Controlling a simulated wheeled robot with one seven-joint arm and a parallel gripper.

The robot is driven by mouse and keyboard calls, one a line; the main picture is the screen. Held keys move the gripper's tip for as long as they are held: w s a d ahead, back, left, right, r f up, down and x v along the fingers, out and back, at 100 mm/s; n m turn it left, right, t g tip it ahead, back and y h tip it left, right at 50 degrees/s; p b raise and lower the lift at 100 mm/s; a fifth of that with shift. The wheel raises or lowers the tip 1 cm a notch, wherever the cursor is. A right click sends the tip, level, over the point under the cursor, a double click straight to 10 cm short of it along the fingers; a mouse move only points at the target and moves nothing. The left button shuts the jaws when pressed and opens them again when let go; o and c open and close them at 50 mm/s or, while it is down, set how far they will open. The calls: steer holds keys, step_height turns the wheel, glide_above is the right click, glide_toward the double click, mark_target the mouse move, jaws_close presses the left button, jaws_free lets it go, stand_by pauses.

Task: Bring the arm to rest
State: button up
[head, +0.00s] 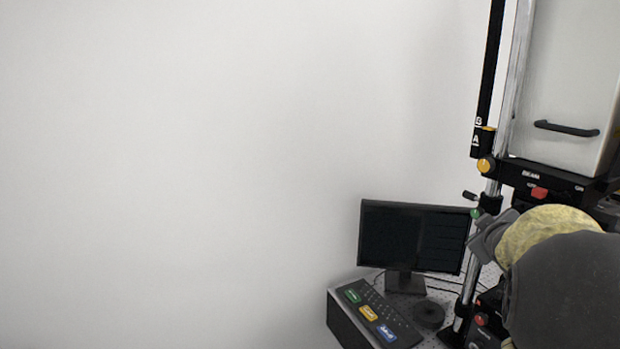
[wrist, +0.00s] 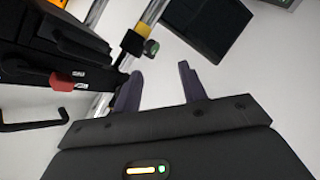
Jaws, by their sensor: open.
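My gripper (wrist: 160,88) shows in the wrist view with its two dark fingers apart and nothing between them. Past the fingers are a pale wall and part of the interferometer stand. In the head view my arm reaches in at the lower right, in front of the stand, and hides part of it. The gripper's fingertips cannot be made out there. The interferometer (head: 560,90) is a tall pale housing with a black handle, on a chrome column with black clamps.
A black monitor (head: 413,236) stands on a perforated bench (head: 350,322) beside the column. A keypad (head: 375,313) with green, yellow and blue buttons and a round black puck (head: 429,314) lie in front of it. A red knob (wrist: 61,81) is close left of the fingers. The left is bare wall.

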steer(key=s+a+f+m+g+y+b, duration=0.1)
steer(key=s+a+f+m+g, duration=0.1)
steer(key=s+a+f, duration=0.35)
steer(key=s+a+f+m+g+y+b, duration=0.1)
steer(key=s+a+f+m+g+y, duration=0.15)
steer(key=a+f, duration=0.65)
steer(key=s+a+f+g, duration=0.2)
steer(key=s+a+f, duration=0.2)
steer(key=s+f, duration=0.2)
steer(key=s+a+f+m+g+y+b, duration=0.1)
steer(key=s+a+f+g, duration=0.2)
steer(key=s, duration=0.6)
step_height(320, 180, down, 4)
steer(key=shift+s+a+r+g, duration=0.25)
steer(key=shift+s+a+g, duration=0.15)
steer(key=shift+a, duration=0.7)
steer(key=shift+y, duration=0.25)
steer(key=shift+c, duration=0.6)
steer(key=shift+a, duration=0.1)
